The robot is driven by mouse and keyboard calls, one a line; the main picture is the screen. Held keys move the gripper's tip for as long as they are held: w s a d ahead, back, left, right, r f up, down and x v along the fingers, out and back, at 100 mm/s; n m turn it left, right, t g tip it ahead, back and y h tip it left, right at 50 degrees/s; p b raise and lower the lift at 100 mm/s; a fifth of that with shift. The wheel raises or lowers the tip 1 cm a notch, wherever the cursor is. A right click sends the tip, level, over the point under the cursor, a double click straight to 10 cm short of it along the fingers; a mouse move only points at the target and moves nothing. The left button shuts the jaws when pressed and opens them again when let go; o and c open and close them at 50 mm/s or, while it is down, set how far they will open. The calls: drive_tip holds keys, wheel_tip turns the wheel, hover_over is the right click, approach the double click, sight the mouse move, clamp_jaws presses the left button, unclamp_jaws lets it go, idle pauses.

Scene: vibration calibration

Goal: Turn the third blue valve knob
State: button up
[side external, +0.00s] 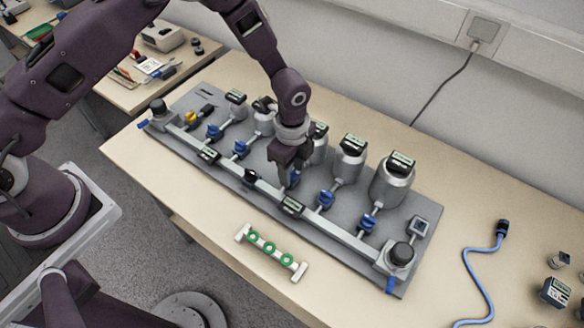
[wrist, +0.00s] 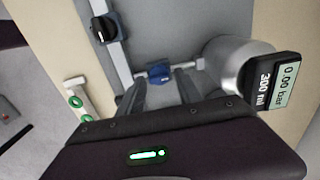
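A row of blue valve knobs runs along the grey panel (side external: 345,225). Two knobs, the first (side external: 215,131) and second (side external: 240,148), are left of my gripper (side external: 291,182). The fourth (side external: 326,199) and fifth (side external: 368,223) are to its right. The third blue knob (side external: 295,178) is at my fingertips, partly hidden by them. In the wrist view this blue knob (wrist: 160,73) lies between the tips of my gripper (wrist: 160,84), which points down at it. The fingers look apart, with a small gap beside the knob; contact is not clear.
Metal cylinders with displays, one reading 0.00 bar and 300 ml (wrist: 240,65), stand behind the knobs. A black knob (wrist: 103,28) sits on the front pipe. A white piece with green rings (side external: 270,248) and a blue cable (side external: 475,270) lie on the table.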

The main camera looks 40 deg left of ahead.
clamp_jaws()
drive_tip(key=shift+n, duration=0.3)
drive_tip(key=n, duration=0.4)
drive_tip(key=shift+w, duration=0.1)
drive_tip(key=n, duration=0.4)
drive_tip(key=shift+w, duration=0.1)
drive_tip(key=n, duration=0.5)
drive_tip(key=shift+a+r, duration=0.1)
drive_tip(key=shift+a+n, duration=0.1)
drive_tip(key=shift+n, duration=2)
drive_tip(key=shift+w, duration=0.1)
